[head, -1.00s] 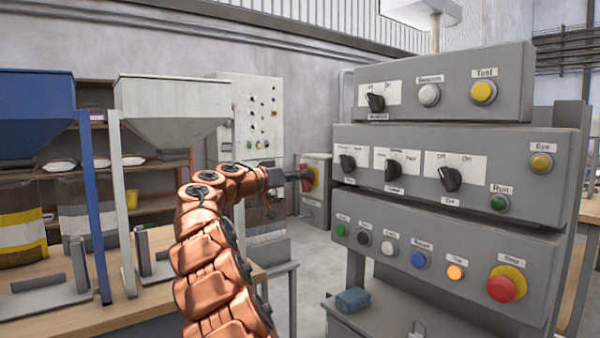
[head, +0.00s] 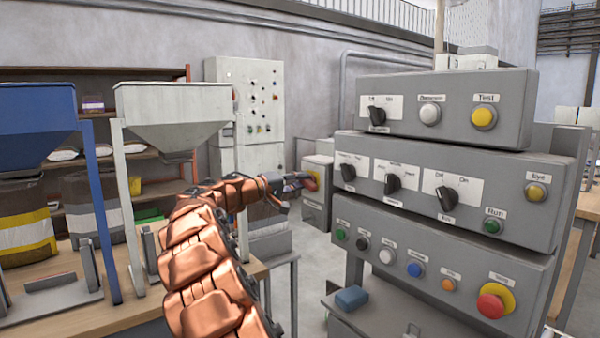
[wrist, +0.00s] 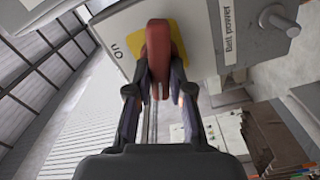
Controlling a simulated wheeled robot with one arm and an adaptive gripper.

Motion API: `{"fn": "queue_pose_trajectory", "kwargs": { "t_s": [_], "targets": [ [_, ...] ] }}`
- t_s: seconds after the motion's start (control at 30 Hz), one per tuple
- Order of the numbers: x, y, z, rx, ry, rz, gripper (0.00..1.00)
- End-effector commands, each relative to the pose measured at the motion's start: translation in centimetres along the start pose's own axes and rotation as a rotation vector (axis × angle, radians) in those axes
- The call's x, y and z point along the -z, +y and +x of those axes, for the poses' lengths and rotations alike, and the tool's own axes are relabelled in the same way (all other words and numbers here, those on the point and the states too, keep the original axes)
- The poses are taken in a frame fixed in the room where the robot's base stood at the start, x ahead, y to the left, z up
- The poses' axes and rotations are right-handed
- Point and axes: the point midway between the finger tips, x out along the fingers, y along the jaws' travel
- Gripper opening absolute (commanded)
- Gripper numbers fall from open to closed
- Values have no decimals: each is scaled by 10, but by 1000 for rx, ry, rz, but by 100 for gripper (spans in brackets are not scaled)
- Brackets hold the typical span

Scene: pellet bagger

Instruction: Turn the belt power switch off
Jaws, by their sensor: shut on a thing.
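The belt power switch has a red handle (wrist: 158,42) on a yellow plate (wrist: 188,44), fixed to a grey box with a "Belt power" label (wrist: 229,30) in the wrist view. My gripper (wrist: 160,75) is shut on the red handle, with one finger on each side of it. The handle points roughly along the picture's vertical in the wrist view. In the head view my gripper (head: 299,182) reaches the switch box (head: 318,200) beyond the panel; its fingers largely hide the handle there.
A tall grey control panel (head: 440,205) with knobs and buttons stands on the right, close to my arm. A white hopper (head: 172,105) and a blue hopper (head: 35,115) stand on the left. A blue sponge (head: 351,298) lies on the ledge below the panel.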

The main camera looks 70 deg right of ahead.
Motion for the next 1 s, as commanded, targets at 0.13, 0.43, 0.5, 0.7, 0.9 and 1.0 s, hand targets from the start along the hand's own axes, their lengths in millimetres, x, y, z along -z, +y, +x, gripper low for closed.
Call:
{"fn": "queue_pose_trajectory", "kwargs": {
  "t_s": [0.13,0.43,0.5,0.7,0.9,1.0],
  "targets": [
    [-2,4,3,0,-8,-118,0],
    [-2,1,3,-1,-6,-283,0],
    [-2,1,3,-1,-6,-307,0],
    [-3,-1,3,-1,-6,-345,0],
    [-3,-2,3,-1,-7,-353,0],
    [-3,-2,3,-1,-7,-352,0]
  ]
}}
